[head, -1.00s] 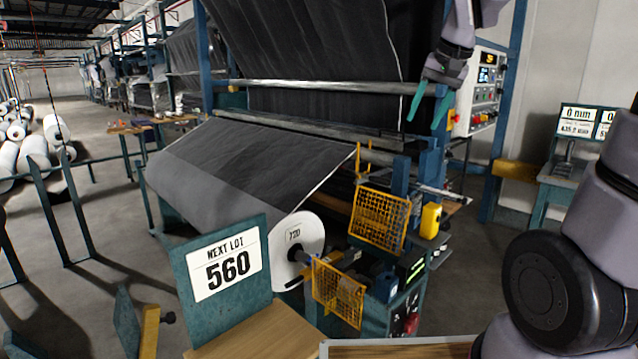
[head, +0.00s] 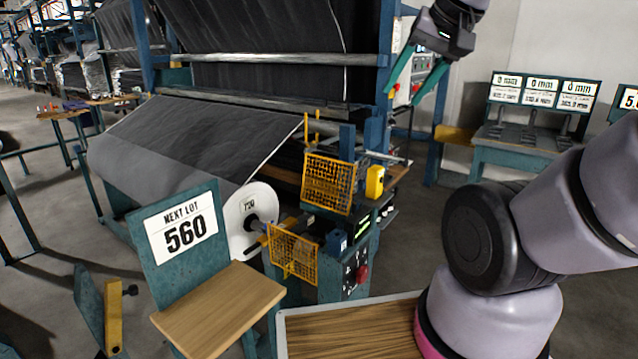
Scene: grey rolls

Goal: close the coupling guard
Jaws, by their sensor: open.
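Two yellow mesh guards show at the machine's end: an upper mesh panel (head: 329,184) tilted beside the post, and a lower mesh guard (head: 292,253) near the end of the grey roll. I cannot tell for sure which is the coupling guard. The lower one stands out beside the shaft (head: 259,226) at the roll's white end disc (head: 240,203), and the coupling itself is not clearly seen. My gripper (head: 402,104) is open and empty, its teal fingers pointing down, high at the upper right and apart from both guards.
The grey roll (head: 175,145) lies across the machine. A "NEXT LOT 560" sign (head: 182,235) rises behind a wooden seat-like board (head: 218,308) in front. A yellow box (head: 375,182) and a red knob (head: 362,274) sit near the guards. A bench with displays (head: 525,150) stands right.

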